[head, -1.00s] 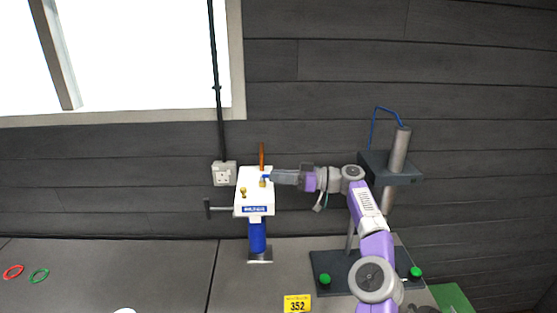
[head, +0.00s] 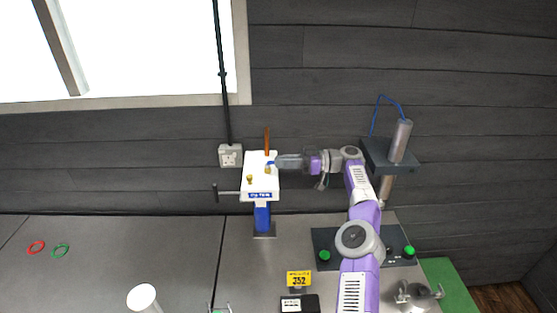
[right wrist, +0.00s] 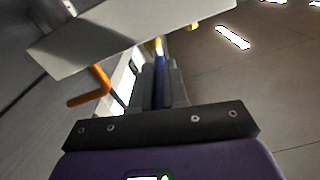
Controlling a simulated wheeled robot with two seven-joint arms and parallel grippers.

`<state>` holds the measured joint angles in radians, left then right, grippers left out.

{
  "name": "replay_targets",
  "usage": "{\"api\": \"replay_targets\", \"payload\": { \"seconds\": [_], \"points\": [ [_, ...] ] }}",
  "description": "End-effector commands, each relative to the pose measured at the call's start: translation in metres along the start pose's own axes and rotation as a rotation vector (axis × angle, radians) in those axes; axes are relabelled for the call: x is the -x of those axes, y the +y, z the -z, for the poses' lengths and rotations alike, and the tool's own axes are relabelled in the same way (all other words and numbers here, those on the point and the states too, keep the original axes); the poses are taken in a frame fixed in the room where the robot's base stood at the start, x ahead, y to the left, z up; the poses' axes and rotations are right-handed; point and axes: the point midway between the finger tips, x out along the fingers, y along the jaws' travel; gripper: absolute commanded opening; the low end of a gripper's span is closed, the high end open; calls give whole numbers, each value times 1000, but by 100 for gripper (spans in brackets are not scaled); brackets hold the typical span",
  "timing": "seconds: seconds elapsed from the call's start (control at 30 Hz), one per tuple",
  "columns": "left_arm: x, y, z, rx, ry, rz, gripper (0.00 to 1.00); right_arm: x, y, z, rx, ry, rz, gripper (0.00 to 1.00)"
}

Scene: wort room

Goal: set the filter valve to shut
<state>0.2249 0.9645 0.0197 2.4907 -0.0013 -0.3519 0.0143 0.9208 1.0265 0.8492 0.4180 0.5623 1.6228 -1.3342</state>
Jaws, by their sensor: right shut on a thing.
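The filter unit (head: 261,188) is a white box with a blue label, standing on a blue post on the worktop by the wall. A small blue valve lever sits on a brass fitting (head: 268,171) at its right side. My right gripper (head: 276,163) reaches in from the right and is shut on the blue lever. In the right wrist view the blue lever (right wrist: 159,75) lies between the fingers (right wrist: 158,88), with brass beyond it. The fingers hide much of the lever, so its exact angle is hard to tell. My left gripper is out of view.
An orange-brown handle (head: 267,140) rises behind the box, and a dark crank (head: 216,193) sticks out left. A dark stand with green knobs (head: 324,255) is at the right. A yellow 352 sign (head: 299,279) and white cup (head: 142,297) stand in front. The left worktop is mostly clear.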

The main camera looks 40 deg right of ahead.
Motion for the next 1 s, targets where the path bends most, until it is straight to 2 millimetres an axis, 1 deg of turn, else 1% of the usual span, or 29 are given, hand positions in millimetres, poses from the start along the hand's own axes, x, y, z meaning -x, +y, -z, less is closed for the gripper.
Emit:
{"api": "replay_targets", "payload": {
  "seconds": [0.03,0.3,0.33,0.47,0.5,0.8,0.87,1.0],
  "points": [
    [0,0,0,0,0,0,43,0,0,-4,-6,-4,5,0],
    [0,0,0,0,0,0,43,-1,0,-4,-6,-5,8,0],
    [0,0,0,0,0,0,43,-1,0,-4,-6,-5,8,17],
    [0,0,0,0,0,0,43,-1,0,-3,-5,-3,6,37],
    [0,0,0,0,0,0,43,-1,0,-3,-4,-3,6,39],
    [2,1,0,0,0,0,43,0,-1,1,-1,-1,4,39],
    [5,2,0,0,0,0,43,0,-2,5,-1,-1,2,39],
    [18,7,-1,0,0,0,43,3,-5,22,0,-1,-2,39]
  ]
}}
